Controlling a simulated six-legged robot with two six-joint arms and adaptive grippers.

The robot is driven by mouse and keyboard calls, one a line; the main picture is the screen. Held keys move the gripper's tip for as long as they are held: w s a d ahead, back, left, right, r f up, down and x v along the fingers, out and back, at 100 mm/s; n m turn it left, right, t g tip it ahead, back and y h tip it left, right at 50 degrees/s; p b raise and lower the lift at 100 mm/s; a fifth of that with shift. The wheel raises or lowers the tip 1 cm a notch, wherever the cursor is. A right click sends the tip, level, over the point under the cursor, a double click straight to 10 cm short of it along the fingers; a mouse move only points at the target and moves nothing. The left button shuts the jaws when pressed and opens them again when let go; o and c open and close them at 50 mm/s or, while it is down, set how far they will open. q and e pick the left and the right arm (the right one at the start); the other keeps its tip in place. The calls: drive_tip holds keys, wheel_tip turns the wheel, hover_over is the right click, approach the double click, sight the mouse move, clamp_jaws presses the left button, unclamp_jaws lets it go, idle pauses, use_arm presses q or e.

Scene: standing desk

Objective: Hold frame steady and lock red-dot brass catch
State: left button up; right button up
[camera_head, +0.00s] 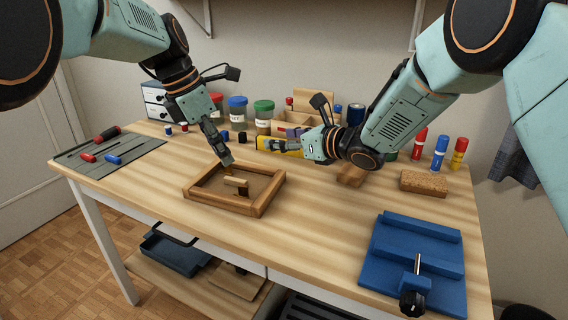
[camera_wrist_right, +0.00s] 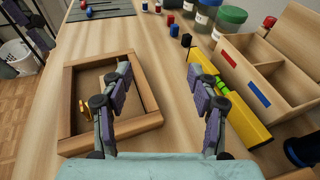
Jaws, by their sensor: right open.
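A wooden frame (camera_head: 263,206) lies flat on the desk, and it also shows in the left half of the right wrist view (camera_wrist_right: 68,95). A small wooden bar (camera_head: 236,182) stands up inside it in the head view. A small brass-coloured piece (camera_wrist_right: 86,114) shows at the frame's left part in the wrist view; I cannot make out a red dot. My left gripper (camera_head: 227,162) points down at the frame's far side; its jaw opening and any contact are unclear. My right gripper (camera_head: 270,145) is open and empty, above the desk to the right of the frame (camera_wrist_right: 163,82).
A yellow level (camera_wrist_right: 238,112) lies beside a wooden organizer (camera_wrist_right: 270,62). Several lidded jars (camera_head: 263,118) stand at the back. A blue fixture (camera_head: 413,262) is at front right, a cork block (camera_head: 424,183) behind it. The desk between frame and fixture is clear.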

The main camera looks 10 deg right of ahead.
drive_tip(key=g+h, duration=0.1)
approach(262, 168)
drive_tip(key=shift+w+a+r, duration=0.1)
drive_tip(key=shift+w+a, duration=0.1)
drive_tip(key=shift+w, duration=0.25)
drive_tip(key=shift+w+a+r, duration=0.1)
drive_tip(key=shift+w+a, duration=0.1)
drive_tip(key=shift+w, duration=0.25)
drive_tip(key=shift+a+f, duration=0.1)
drive_tip(key=shift+f, duration=0.15)
drive_tip(key=shift+x, duration=3.8)
drive_tip(key=shift+s+f, duration=0.1)
drive_tip(key=shift+s, duration=0.1)
drive_tip(key=c, duration=1.2)
clamp_jaws()
drive_tip(key=shift+f, duration=0.1)
